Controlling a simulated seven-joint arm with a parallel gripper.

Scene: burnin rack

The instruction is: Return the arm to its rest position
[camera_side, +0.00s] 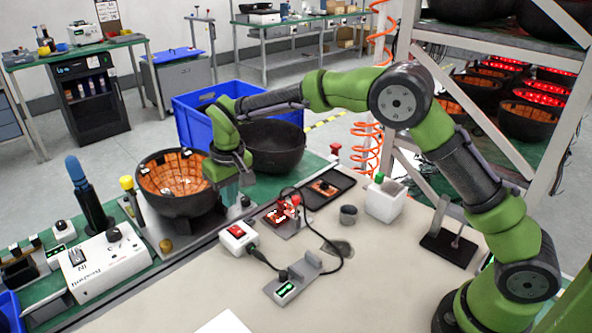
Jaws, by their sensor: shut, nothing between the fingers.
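My arm is green and black and arches in from the right of the side view. My gripper (246,181) points down at the right edge of a round black bowl (187,205) lined with orange boards. The gripper is shut and nothing shows between its fingers. I cannot tell whether it touches the bowl's fixture or only stands in front of it.
A second black bowl (273,146) sits behind the gripper, by a blue crate (190,112). A red-lit board (278,213), a white switch box (238,238) and a white box with a green button (384,202) stand nearby. A metal rack (470,45) rises at the right.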

